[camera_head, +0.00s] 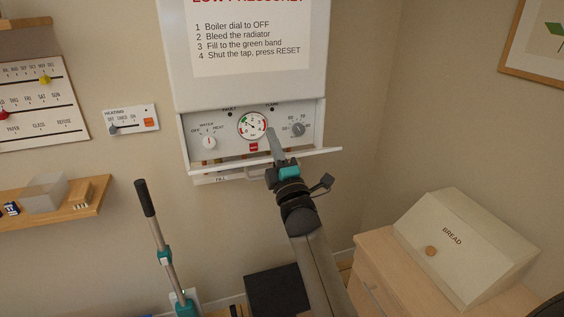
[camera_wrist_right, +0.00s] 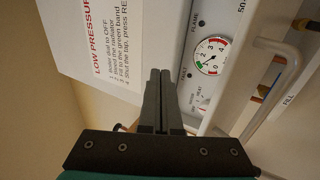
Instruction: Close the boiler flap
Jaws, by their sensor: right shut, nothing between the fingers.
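The white boiler (camera_head: 250,85) hangs on the wall with its control panel (camera_head: 180,132) uncovered. The boiler flap (camera_head: 325,155) is open, folded down below the panel and jutting outward. Its edge and bar handle show in the right wrist view (camera_wrist_right: 276,95). My right gripper (camera_head: 271,132) is shut and empty. Its fingers are in front of the panel, between the gauge (camera_head: 252,126) and the right dial (camera_head: 298,129), above the flap. I cannot tell whether they touch anything. In the right wrist view the shut fingers (camera_wrist_right: 158,75) point toward the boiler front. My left gripper is not in view.
A small heating control (camera_head: 131,120) is on the wall to the left. A wooden shelf (camera_head: 85,211) holds small items. A pole with a black grip (camera_head: 146,198) stands below. A bread box (camera_head: 465,248) sits on a cabinet at right.

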